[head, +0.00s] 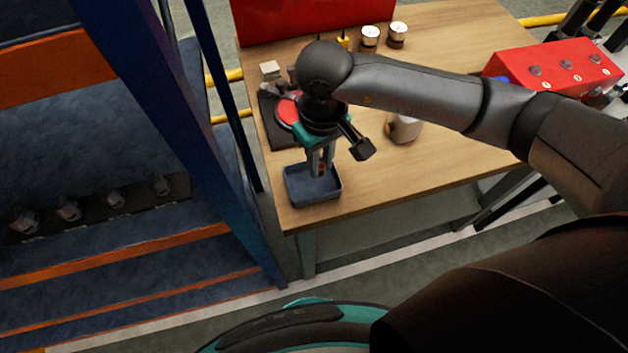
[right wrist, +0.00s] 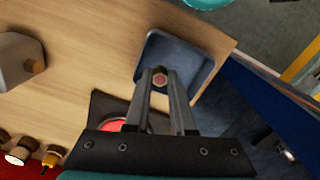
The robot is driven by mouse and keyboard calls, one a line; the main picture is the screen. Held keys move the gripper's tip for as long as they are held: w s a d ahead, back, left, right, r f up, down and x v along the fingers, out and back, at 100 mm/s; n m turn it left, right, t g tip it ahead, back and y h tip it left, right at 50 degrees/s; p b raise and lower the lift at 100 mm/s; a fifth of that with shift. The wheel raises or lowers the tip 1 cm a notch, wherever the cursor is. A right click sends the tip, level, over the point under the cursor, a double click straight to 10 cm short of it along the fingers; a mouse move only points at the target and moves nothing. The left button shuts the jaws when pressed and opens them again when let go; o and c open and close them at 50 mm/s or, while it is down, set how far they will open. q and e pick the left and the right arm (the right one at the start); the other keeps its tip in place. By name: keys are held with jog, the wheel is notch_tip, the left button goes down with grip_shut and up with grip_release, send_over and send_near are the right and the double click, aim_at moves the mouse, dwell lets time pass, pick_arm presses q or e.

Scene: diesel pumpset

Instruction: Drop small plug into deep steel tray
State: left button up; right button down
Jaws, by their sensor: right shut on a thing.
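The deep steel tray (head: 298,196) sits on the wooden table near its front left corner; it also shows in the right wrist view (right wrist: 205,62). My right gripper (head: 321,170) points down over the tray. It is shut on the small plug (right wrist: 159,79), a reddish, hexagonal-looking piece between the fingertips. In the head view only a small reddish bit of the plug shows between the fingers. The plug appears above the tray; its exact height cannot be told. My left gripper is not in view.
A dark mat (head: 284,136) with a red round item lies behind the tray. A blue rack post (head: 200,130) stands left. The front middle tabletop is clear.

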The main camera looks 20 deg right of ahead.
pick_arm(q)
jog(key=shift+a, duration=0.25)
pick_arm(e)
jog(key=c, duration=0.7)
grip_release()
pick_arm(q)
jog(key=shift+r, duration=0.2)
pick_arm(e)
notch_tip(320, 180, up, 15)
jog(key=shift+r, duration=0.1)
